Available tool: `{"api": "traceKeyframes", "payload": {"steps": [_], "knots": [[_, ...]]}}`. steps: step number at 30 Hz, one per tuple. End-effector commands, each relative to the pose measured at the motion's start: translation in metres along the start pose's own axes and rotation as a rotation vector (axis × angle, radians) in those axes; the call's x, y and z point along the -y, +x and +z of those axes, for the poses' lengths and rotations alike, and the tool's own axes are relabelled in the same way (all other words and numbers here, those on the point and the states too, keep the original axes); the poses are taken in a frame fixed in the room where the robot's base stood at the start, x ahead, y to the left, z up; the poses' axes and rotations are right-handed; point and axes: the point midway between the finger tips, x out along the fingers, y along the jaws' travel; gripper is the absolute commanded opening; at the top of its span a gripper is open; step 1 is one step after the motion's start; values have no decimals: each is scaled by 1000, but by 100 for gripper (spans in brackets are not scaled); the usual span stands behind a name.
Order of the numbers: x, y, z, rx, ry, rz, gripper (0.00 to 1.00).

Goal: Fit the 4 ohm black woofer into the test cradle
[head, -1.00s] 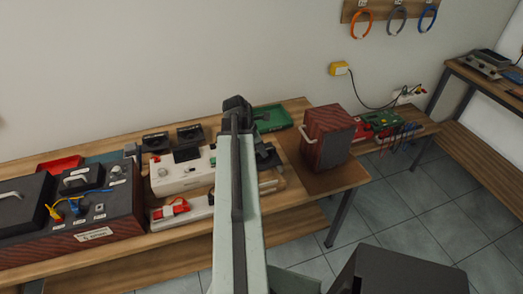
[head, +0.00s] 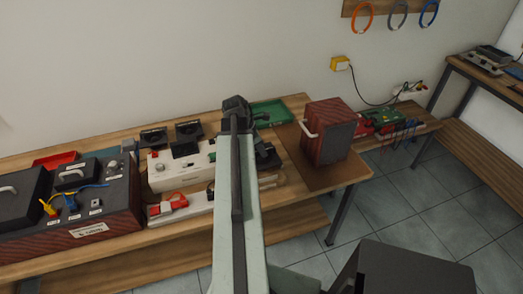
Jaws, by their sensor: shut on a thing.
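Two black square units with round faces, which look like woofers, stand at the back of the bench: a left one (head: 153,138) and a right one (head: 189,131). I cannot read which is 4 ohm. A white instrument box (head: 172,172) with a black square part (head: 185,150) on top stands in front of them. A dark object (head: 267,156) shows just right of my arm, partly hidden; I cannot tell whether it is the test cradle. My arm rises through the middle and hides the space behind it. My gripper does not show clearly.
A dark red cabinet (head: 325,133) with a pale handle stands on the bench's right end. A green tray (head: 272,113) lies at the back, a red tray (head: 55,159) at the left. A large black-topped unit (head: 100,222) fills the left front. Tiled floor lies open at right.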

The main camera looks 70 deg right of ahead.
Motion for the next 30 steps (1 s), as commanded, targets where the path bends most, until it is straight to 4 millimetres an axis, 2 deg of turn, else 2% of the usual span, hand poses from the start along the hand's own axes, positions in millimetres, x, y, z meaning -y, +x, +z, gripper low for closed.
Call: {"api": "traceKeyframes", "payload": {"steps": [30], "knots": [[0,30,-13,1,-1,1,0]]}}
